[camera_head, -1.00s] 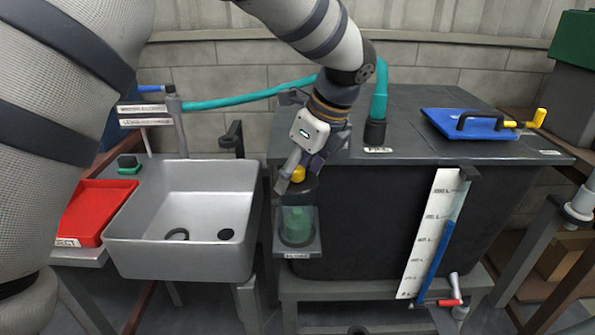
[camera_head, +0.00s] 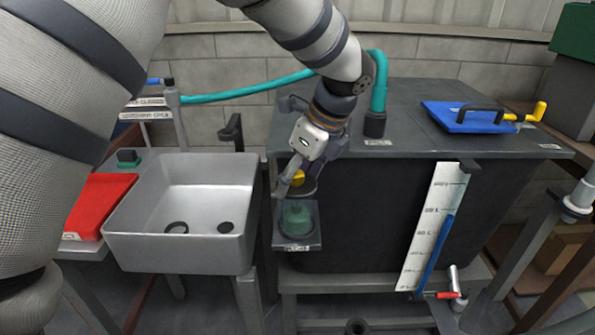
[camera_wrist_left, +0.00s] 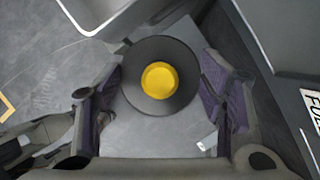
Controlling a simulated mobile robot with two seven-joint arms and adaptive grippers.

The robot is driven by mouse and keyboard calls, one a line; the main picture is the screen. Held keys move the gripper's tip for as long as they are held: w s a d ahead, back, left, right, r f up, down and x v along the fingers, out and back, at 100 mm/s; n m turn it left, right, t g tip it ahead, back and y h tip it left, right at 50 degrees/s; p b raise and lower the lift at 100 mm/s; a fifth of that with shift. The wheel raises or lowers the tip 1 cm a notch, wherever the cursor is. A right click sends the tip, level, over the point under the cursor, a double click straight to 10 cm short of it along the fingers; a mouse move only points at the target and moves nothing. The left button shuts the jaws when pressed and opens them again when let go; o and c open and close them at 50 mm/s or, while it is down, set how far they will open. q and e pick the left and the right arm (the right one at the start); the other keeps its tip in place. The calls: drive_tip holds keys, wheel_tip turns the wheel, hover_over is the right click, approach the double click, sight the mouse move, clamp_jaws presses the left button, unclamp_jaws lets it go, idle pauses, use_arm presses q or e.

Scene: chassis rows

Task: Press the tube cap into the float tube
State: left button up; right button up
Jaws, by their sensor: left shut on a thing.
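The tube cap is a dark round disc with a yellow knob; it shows in the head view (camera_head: 298,181) and from above in the wrist view (camera_wrist_left: 137,89). My left gripper (camera_head: 301,174) is shut on it, with a purple-padded finger at either side of the disc. The float tube (camera_head: 297,232) is a clear holder on the tank's front left side with a green float (camera_head: 296,216) inside. The cap is just above the float at the tube's top. The gripper hides the rim, so I cannot tell whether cap and tube touch. My right gripper is out of view.
A dark tank (camera_head: 360,220) with a grey lid stands behind and right of the tube. A grey sink (camera_head: 190,253) and red tray (camera_head: 98,205) are at the left. A teal hose (camera_head: 378,85) and blue handled plate (camera_head: 465,122) are on the lid.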

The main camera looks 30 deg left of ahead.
use_arm(q)
drive_tip(key=shift+f, duration=0.3)
drive_tip(key=o, duration=1.2)
drive_tip(key=shift+o, duration=0.2)
drive_tip(key=v, duration=1.2)
